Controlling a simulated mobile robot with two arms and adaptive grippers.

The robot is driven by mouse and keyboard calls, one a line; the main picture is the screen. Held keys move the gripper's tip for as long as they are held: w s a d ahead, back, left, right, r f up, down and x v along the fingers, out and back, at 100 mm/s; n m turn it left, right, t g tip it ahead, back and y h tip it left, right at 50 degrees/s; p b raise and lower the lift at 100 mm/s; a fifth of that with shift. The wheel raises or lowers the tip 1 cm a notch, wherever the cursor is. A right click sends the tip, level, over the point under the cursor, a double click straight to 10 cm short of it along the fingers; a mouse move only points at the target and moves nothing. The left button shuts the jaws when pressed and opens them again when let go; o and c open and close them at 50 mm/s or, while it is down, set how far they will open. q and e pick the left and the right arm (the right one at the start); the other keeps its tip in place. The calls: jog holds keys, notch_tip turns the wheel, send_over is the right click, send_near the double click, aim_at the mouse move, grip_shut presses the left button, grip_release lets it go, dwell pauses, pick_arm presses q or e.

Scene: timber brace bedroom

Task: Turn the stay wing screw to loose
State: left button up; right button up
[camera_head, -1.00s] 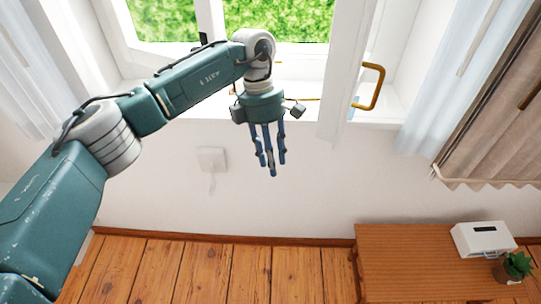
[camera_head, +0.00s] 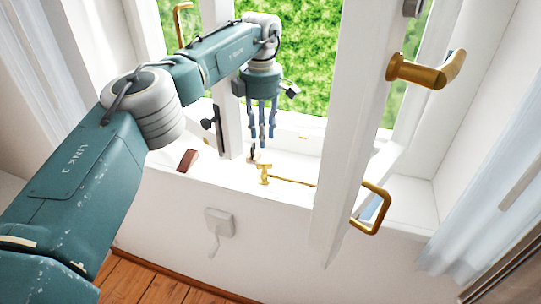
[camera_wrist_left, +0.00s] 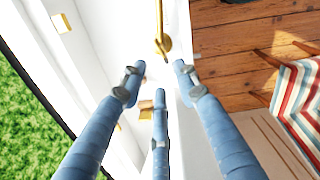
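A brass window stay (camera_head: 293,182) runs along the white sill. At its left end stands a small brass T-shaped piece (camera_head: 265,172), which looks like the wing screw; its exact angle is too small to tell. My left gripper (camera_head: 262,138) points down above the sill, just above and behind this piece in the head view, and appears apart from it. In the left wrist view its three blue fingers (camera_wrist_left: 158,85) are spread with nothing held between them. A brass bar with a rounded end (camera_wrist_left: 163,44) shows beyond the fingertips there. My right gripper is out of view.
The open white casement (camera_head: 350,130) stands right of the gripper, with a brass handle (camera_head: 420,72) and a brass loop (camera_head: 376,212). A reddish-brown block (camera_head: 187,160) lies on the sill at left. A striped cloth (camera_wrist_left: 300,100) shows in the wrist view.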

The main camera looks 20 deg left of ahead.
aim_at(264, 168)
pick_arm(q)
jog(key=shift+s+f, duration=0.15)
jog(key=shift+f, duration=0.65)
notch_tip(264, 168, down, 3)
jog(key=shift+d+f+p, duration=0.1)
jog(key=shift+f+p, duration=0.05)
jog(key=shift+p, duration=0.75)
jog(key=f, duration=0.1)
jog(key=f+p, duration=0.1)
jog(key=f, duration=0.2)
jog(key=shift+w+f, duration=0.25)
jog(key=shift+f, duration=0.3)
jog(key=shift+d, duration=0.1)
jog(key=c, duration=0.8)
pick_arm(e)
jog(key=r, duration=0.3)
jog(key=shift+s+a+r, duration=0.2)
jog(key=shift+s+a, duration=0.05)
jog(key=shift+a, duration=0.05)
